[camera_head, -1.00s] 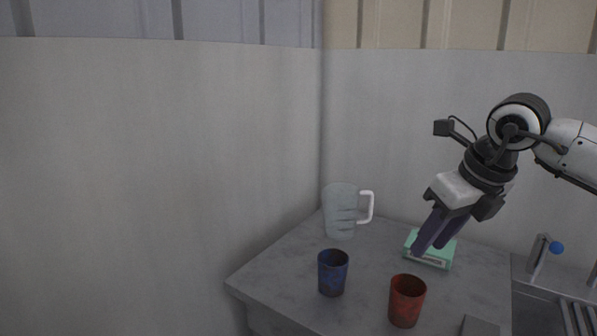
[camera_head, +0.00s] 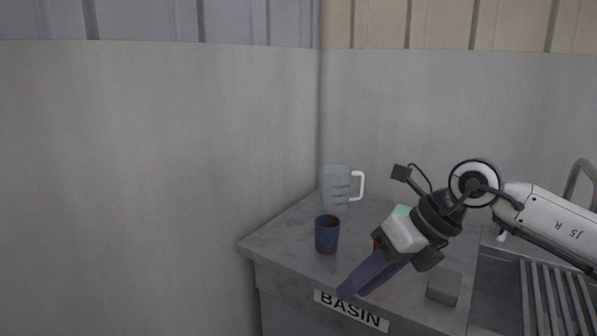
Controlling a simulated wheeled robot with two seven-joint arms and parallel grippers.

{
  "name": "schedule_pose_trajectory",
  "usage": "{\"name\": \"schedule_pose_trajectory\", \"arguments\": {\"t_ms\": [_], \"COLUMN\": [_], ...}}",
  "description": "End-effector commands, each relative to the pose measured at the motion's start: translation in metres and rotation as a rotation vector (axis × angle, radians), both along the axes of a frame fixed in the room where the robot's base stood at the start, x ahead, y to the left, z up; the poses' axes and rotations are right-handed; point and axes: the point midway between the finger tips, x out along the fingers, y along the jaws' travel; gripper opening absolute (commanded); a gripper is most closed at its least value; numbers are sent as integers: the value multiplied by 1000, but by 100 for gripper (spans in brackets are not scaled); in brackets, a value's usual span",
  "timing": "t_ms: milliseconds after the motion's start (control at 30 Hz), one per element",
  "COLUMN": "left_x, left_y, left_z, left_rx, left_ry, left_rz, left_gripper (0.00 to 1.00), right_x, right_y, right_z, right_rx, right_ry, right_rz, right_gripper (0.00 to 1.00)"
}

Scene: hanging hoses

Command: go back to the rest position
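My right gripper (camera_head: 360,280) comes in from the right and hangs over the front edge of the counter (camera_head: 283,232), its dark purple fingers pointing down and left. The fingers overlap in this view, so I cannot tell whether they are apart; no object shows between them. It is to the right of and nearer than the blue cup (camera_head: 327,235), with no visible contact. My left gripper is not in view.
A clear pitcher (camera_head: 335,190) with a white handle stands at the back corner. A red cup and a green box (camera_head: 401,211) are mostly hidden behind my gripper. A grey block (camera_head: 443,288), a sink with a ribbed drainer (camera_head: 553,300) and a BASIN label (camera_head: 350,310) are nearby.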

Motion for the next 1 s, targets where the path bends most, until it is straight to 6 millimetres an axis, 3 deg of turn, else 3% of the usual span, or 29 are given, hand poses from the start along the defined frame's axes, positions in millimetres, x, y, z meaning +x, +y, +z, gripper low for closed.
{"name": "schedule_pose_trajectory", "arguments": {"t_ms": [167, 300, 467, 567, 633, 733, 867, 1000], "left_x": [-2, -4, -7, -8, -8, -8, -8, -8], "left_y": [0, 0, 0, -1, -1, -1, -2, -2], "left_z": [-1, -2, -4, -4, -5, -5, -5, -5], "left_rx": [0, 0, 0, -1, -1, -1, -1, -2], "left_ry": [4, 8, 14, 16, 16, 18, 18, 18], "left_rz": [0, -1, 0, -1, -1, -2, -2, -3], "left_gripper": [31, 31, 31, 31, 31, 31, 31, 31], "right_x": [-43, -77, -85, -73, -61, -44, -37, -62], "right_y": [82, 143, 171, 165, 152, 124, 76, 26], "right_z": [-22, -12, 7, 9, -1, -32, -102, -195], "right_rx": [314, 678, 1081, 1306, 1442, 1604, 1739, 1773], "right_ry": [144, 309, 510, 638, 724, 845, 992, 1120], "right_rz": [67, 38, -134, -314, -472, -739, -1148, -1602], "right_gripper": [30, 30, 30, 30, 30, 30, 30, 30]}}
